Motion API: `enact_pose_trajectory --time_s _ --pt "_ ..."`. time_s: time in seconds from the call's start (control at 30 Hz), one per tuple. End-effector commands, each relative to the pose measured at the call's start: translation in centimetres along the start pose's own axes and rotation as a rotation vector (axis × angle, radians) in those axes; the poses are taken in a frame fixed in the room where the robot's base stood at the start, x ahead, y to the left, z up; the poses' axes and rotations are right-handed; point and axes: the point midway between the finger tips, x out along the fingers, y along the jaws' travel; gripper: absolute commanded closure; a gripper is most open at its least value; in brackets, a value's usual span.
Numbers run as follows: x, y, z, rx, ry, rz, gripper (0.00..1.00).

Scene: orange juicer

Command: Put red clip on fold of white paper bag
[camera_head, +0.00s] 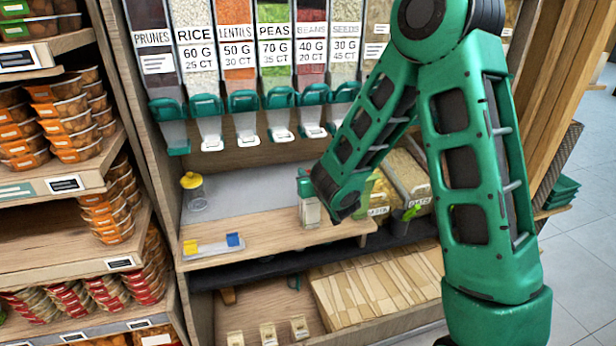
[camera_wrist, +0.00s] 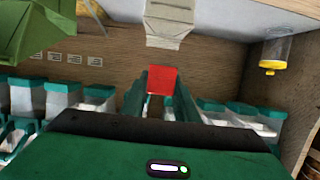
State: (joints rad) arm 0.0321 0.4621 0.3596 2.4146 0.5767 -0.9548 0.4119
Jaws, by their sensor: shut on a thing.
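My gripper (camera_wrist: 161,97) is shut on the red clip (camera_wrist: 162,79), which shows as a red square between the green fingertips. The wrist view is upside down, with the counter at the top. The white paper bag (camera_wrist: 168,20) stands just beyond the clip, its narrow top fold pointing toward it. A small gap shows between clip and fold, so they look apart. In the head view the bag (camera_head: 310,213) stands upright on the wooden counter, right below my gripper (camera_head: 304,187).
A white holder (camera_head: 212,249) with a yellow clip (camera_head: 190,247) and a blue clip (camera_head: 233,240) lies at the counter's front left. A yellow-lidded jar (camera_head: 194,192) stands behind it. Dispensers with green spouts (camera_head: 243,103) hang above the counter. Bins (camera_head: 407,172) stand at right.

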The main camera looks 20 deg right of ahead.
Motion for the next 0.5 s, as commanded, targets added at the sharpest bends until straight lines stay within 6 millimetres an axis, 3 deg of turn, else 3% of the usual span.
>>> enact_pose_trajectory --time_s 0.5 --pt "4.4 0.6 -0.3 0.003 -0.001 0.006 0.93"
